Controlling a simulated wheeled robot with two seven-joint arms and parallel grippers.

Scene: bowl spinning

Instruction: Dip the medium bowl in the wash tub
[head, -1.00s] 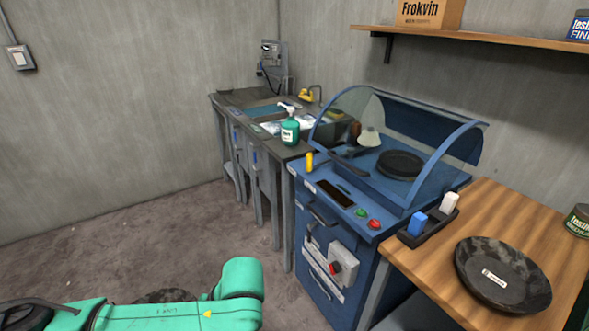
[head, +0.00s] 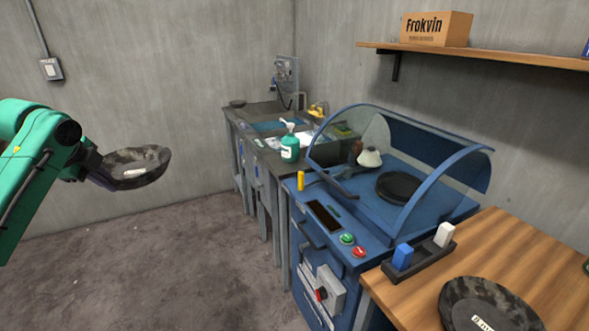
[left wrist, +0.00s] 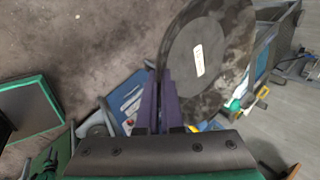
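A dark mottled bowl (head: 150,165) with a pale label is held in the air at the left of the head view, tilted, well apart from the counter. My left gripper (left wrist: 166,85) is shut on its rim in the left wrist view, where the bowl (left wrist: 228,45) fills the upper right. The label is too small to read. The wash tub (head: 275,126) is a blue-looking basin in the grey counter at the back, partly hidden by a green pump bottle (head: 290,148). My right gripper is not in view.
A blue machine (head: 335,215) with a clear curved hood stands right of the counter. A wooden table (head: 545,255) carries another dark bowl (head: 490,310). A small dark dish (head: 238,103) is at the counter's far left corner. Open floor lies between the bowl and the counter.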

